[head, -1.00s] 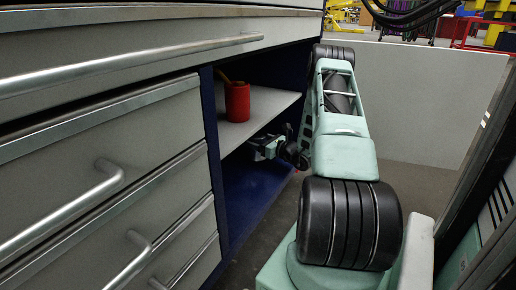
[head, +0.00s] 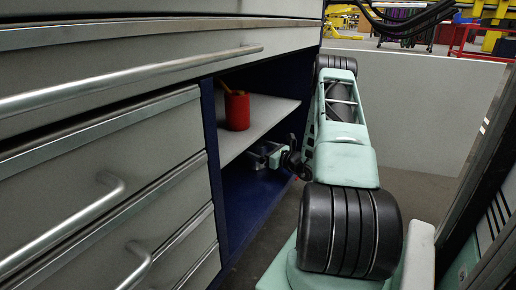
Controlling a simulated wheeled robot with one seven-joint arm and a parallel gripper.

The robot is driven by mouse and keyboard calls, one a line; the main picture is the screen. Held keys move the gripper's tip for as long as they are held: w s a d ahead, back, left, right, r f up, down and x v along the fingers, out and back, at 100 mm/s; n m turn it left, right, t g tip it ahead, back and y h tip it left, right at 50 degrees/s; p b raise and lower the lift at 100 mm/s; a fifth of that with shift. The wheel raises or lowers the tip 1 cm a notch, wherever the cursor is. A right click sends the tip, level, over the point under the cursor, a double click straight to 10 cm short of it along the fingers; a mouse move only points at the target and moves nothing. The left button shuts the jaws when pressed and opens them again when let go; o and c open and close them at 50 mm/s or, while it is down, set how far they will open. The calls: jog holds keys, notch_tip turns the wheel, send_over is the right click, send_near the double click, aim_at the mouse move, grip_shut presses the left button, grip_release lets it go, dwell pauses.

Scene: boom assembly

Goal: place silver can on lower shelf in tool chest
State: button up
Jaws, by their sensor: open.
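The tool chest (head: 212,160) has an open compartment with a grey upper shelf (head: 262,121) and a dark blue lower shelf (head: 245,205). My gripper (head: 258,158) is inside this compartment, below the upper shelf and above the lower shelf's floor. I cannot make out the silver can for sure; the space at the fingers is small and dark. My arm comes in from the right side of the opening.
A red cup (head: 237,111) with something sticking out stands on the upper shelf, close above my gripper. Closed drawers with bar handles (head: 140,72) fill the left. A pale low wall (head: 425,110) stands behind my arm. A dark upright structure is close on the right.

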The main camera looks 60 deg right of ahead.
jog(key=s+p, duration=0.1)
jog(key=s, duration=0.2)
jog(key=s+p, duration=0.2)
jog(key=s, duration=0.1)
jog(key=s+p, duration=0.1)
jog(key=s, duration=0.3)
jog(key=shift+a+r+p, duration=0.15)
jog(key=shift+a+p, duration=0.15)
jog(key=shift+a, duration=0.1)
jog(key=shift+s, duration=0.15)
